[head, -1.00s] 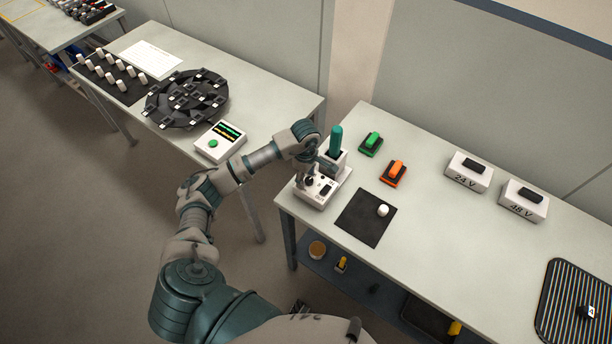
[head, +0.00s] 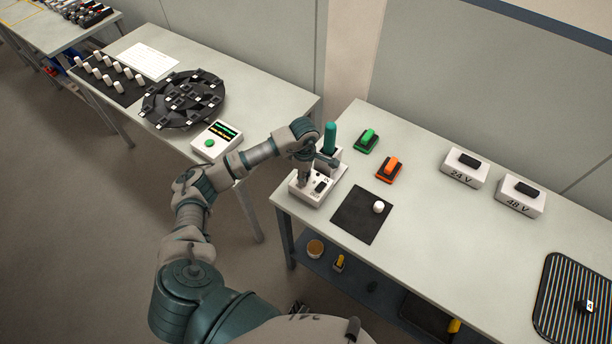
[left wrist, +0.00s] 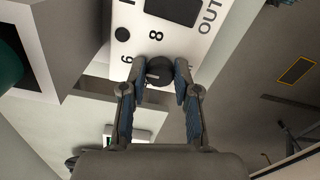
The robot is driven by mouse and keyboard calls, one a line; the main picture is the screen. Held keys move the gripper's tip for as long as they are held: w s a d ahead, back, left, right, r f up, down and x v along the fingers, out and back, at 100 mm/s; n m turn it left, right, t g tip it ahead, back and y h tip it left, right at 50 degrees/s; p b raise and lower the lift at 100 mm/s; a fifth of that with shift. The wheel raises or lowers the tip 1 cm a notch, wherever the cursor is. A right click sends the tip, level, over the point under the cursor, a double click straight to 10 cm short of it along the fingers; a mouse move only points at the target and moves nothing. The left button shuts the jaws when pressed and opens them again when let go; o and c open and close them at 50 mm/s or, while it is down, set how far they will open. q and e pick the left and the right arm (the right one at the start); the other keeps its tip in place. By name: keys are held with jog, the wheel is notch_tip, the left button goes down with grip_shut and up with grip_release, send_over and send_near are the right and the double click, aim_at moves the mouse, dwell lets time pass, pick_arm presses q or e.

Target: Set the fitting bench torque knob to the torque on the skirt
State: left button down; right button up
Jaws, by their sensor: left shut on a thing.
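The white control box (head: 306,196) stands at the left end of the right-hand bench, with a teal upright handle (head: 329,138) behind it. Its round black knob (left wrist: 158,72) shows in the left wrist view, with the numbers 6 and 8 and the word OUT printed nearby. My left gripper (head: 305,177) reaches down onto the box. In the left wrist view my left gripper (left wrist: 160,75) is shut on the knob, one fingertip on each side. The knob's pointer setting cannot be read. My right gripper is not in view.
Green (head: 367,141) and orange (head: 389,170) switches sit right of the box. A dark mat (head: 357,218) holds a white cylinder (head: 378,207). The 24 V (head: 465,167) and 48 V (head: 520,195) boxes stand further right. The bench between is clear.

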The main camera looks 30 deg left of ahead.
pick_arm(q)
jog(key=c, duration=0.9)
grip_release()
jog(key=shift+a, duration=0.25)
jog(key=shift+o, duration=0.2)
jog(key=shift+a+f, duration=0.1)
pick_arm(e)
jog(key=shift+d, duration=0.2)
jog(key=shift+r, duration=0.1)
pick_arm(q)
jog(key=shift+a, duration=0.1)
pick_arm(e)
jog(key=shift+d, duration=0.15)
pick_arm(q)
notch_tip(320, 180, up, 12)
jog(key=shift+w+f, duration=0.1)
